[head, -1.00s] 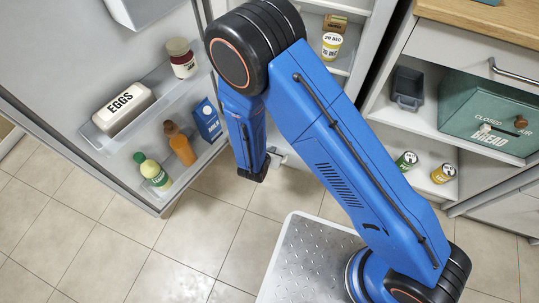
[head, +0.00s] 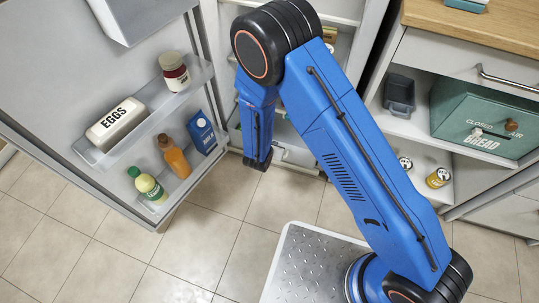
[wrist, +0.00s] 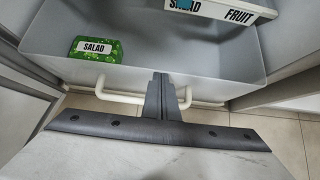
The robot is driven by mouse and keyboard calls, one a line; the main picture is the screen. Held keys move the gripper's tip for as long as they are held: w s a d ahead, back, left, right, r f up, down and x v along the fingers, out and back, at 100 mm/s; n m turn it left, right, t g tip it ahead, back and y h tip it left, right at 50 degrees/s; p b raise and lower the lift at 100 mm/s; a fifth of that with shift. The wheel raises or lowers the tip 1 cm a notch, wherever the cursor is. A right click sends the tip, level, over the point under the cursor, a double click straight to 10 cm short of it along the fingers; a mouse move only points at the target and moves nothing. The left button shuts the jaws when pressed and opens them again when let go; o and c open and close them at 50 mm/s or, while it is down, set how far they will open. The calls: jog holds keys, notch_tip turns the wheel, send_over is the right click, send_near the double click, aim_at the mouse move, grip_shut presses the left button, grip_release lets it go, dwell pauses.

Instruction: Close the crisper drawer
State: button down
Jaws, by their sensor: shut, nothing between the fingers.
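The crisper drawer (wrist: 225,72) is a pale grey bin that fills the upper part of the wrist view. It stands pulled out, with a green bag labelled SALAD (wrist: 95,48) inside at the left. A white bar handle (wrist: 112,97) runs along its front. My gripper (wrist: 161,78) is shut and empty, in front of the drawer at the middle of the handle; I cannot tell if it touches. In the head view my gripper (head: 257,163) points down at the fridge opening, and the drawer (head: 290,153) is partly hidden behind my arm.
A white panel labelled SALAD and FRUIT (wrist: 230,10) lies over the drawer's back. The open fridge door (head: 60,90) is at the left, its racks holding an eggs box (head: 118,123) and bottles. A cabinet with a bread box (head: 475,122) is at the right.

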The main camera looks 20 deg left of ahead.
jog(key=w, duration=1)
jog(key=shift+w, duration=0.25)
